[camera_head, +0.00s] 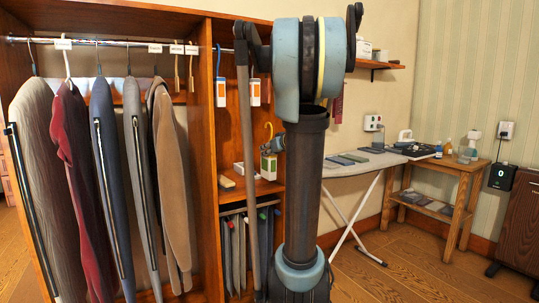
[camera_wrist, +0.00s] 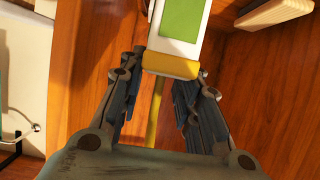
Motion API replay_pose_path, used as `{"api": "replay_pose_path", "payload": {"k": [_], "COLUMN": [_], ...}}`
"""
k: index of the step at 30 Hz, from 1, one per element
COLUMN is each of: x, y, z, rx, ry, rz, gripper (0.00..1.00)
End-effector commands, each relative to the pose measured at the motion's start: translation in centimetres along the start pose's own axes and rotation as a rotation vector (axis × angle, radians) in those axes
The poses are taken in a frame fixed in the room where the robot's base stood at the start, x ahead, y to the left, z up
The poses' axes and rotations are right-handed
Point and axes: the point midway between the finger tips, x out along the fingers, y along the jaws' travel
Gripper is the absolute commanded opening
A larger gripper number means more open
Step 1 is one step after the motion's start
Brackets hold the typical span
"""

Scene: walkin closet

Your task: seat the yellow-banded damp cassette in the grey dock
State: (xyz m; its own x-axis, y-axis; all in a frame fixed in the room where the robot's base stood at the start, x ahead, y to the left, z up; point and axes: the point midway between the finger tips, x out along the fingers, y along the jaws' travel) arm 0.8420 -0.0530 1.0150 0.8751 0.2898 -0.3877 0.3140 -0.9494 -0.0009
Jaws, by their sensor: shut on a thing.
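The yellow-banded cassette (camera_wrist: 170,65) is in the wrist view, a white case with a green panel and a yellow band across its near end. My gripper (camera_wrist: 165,80) has its fingers on either side of the band and is shut on the cassette. A yellow stem runs from the band down between the fingers. I cannot pick out the grey dock for sure.
Two white and orange cassettes hang from the rail, one on the left (camera_head: 221,92) and one on the right (camera_head: 254,92). A beige block (camera_head: 226,182) and a white item (camera_head: 242,168) lie on the shelf. Garments (camera_head: 105,140) fill the left bay. An ironing board (camera_head: 350,165) stands right.

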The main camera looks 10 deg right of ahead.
Motion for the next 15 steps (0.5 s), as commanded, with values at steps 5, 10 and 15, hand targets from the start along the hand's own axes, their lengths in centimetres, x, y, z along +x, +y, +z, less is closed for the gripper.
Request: {"api": "replay_pose_path", "payload": {"k": [5, 10, 15], "x": [0.9, 1.9, 2.7], "y": [0.0, 0.0, 0.0], "z": [-0.4, -0.8, -1.1], "rx": [0.001, 0.001, 0.0], "ry": [0.001, 0.001, 0.0], "rz": [0.0, -0.001, -0.001], "gripper": [0.0, 0.0, 0.0]}}
